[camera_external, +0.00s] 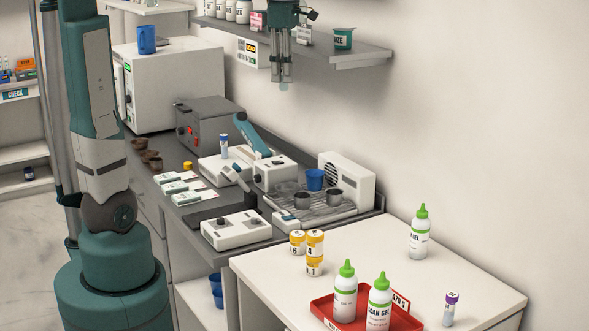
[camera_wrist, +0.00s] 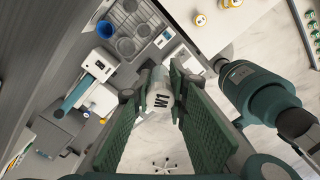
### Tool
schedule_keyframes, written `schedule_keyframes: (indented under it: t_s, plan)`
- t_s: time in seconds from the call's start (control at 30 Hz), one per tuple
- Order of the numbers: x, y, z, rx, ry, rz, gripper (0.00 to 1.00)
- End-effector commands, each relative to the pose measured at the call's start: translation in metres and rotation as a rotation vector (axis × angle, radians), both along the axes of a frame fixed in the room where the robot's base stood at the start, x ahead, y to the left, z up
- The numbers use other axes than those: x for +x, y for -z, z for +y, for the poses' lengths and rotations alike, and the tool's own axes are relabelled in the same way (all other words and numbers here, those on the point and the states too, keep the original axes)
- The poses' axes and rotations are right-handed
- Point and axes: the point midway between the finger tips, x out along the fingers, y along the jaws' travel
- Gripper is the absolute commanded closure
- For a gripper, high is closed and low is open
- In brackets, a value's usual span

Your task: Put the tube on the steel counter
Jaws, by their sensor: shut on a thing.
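My gripper (camera_external: 283,78) hangs high in the external view, in front of the wall shelf and above the counter. It is shut on a pale tube (camera_wrist: 161,92) marked W1, which sits between the finger pads in the wrist view. In the external view only a small pale end (camera_external: 284,87) shows below the fingertips; the rest is hidden by the fingers. The steel counter (camera_external: 172,152) runs along the wall below, grey and partly covered with equipment.
On the counter are a white-and-teal device (camera_external: 220,165), white cards (camera_external: 178,187), a control box (camera_external: 236,229) and a rack with cups (camera_external: 318,205). A white table (camera_external: 390,250) on the right holds bottles, yellow-capped jars and a red tray. The wall shelf (camera_external: 345,56) is close to my gripper.

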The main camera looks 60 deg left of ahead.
Motion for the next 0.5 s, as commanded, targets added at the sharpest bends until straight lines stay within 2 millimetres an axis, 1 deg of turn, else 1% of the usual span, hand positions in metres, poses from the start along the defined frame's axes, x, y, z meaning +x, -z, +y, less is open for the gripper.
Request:
schedule_keyframes:
  t_s: [0.03, 0.2, 0.37, 0.5]
  plan:
    - [0.006, -0.002, 0.015, 0.000, -0.026, 0.000, 0.92]
    - [0.021, -0.005, 0.061, 0.000, -0.104, 0.000, 0.92]
    - [0.032, -0.007, 0.107, 0.000, -0.180, 0.000, 0.92]
    - [0.039, -0.007, 0.148, 0.000, -0.244, 0.000, 0.92]
